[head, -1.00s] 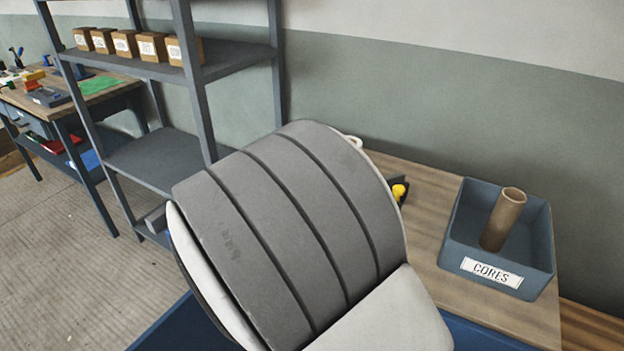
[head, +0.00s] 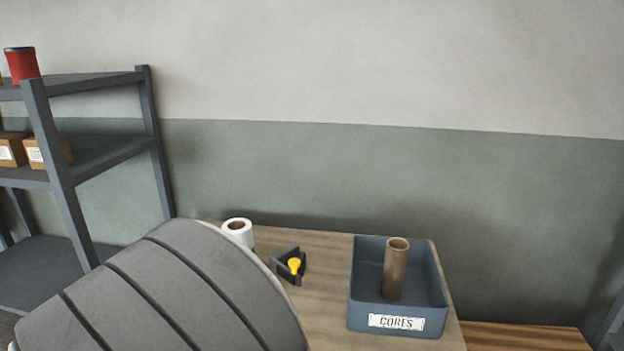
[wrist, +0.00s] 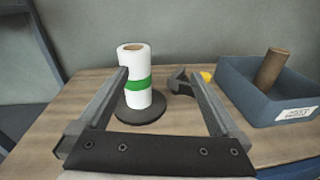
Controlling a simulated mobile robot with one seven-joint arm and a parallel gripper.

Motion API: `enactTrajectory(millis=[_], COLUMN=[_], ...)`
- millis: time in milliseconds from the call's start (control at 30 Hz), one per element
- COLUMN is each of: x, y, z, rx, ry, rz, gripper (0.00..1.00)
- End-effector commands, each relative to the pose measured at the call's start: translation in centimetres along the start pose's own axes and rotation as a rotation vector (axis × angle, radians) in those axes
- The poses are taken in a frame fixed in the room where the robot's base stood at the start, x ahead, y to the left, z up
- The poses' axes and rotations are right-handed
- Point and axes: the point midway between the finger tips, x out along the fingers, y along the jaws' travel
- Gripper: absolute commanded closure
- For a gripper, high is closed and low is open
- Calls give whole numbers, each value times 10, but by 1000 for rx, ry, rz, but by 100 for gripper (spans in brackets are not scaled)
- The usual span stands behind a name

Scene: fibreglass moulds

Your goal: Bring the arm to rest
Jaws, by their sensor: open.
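My gripper (wrist: 158,92) shows in the wrist view with its two fingers spread apart and nothing held between them. Beyond the fingers stands a white roll with a green band (wrist: 136,75), upright on a dark round base (wrist: 139,109). In the head view only the top of the white roll (head: 237,228) shows behind my grey arm; the gripper itself is hidden there. In the wrist view the roll appears between the finger lines, and I cannot tell how far off it is.
A blue bin labelled CORES (head: 398,322) holds a brown tube (head: 396,270) on the wooden table (head: 322,285). A dark angled holder with a yellow knob (head: 293,266) sits left of the bin. A grey shelf (head: 66,190) with boxes and a red can (head: 22,65) stands at left.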

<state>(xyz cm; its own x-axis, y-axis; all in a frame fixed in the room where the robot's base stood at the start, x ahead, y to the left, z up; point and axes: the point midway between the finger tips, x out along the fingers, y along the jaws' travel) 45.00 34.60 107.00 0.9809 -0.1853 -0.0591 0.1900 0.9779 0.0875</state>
Motion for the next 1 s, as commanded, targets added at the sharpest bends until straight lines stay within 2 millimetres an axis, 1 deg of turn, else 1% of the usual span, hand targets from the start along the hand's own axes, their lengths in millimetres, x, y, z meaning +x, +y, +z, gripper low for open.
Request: enactTrajectory(millis=[33,67,100,167,200,233,267,300,367,400,467,500,600,733,800,900,1000], x=[14,20,28,36,39,40,39,38,32,27,17,10,-12,-44,-62,-85,-106], y=[-27,-45,-70,-109,-134,-152,-170,-193,-224,-243,-270,-286,-320,-350,-361,-371,-375], z=[15,21,28,38,44,48,51,55,61,64,68,71,77,84,88,95,103], rx=[65,109,173,281,353,409,465,542,659,737,859,941,1152,1435,1591,1820,2050], ry=[28,50,81,126,153,173,191,211,240,256,275,287,304,309,302,284,256], rz=[-77,-127,-199,-311,-383,-437,-487,-557,-657,-719,-812,-871,-1009,-1165,-1238,-1326,-1389], gripper=[0,0,0,0,0,0,0,0,0,0,0,0,0,0,0,0,0])
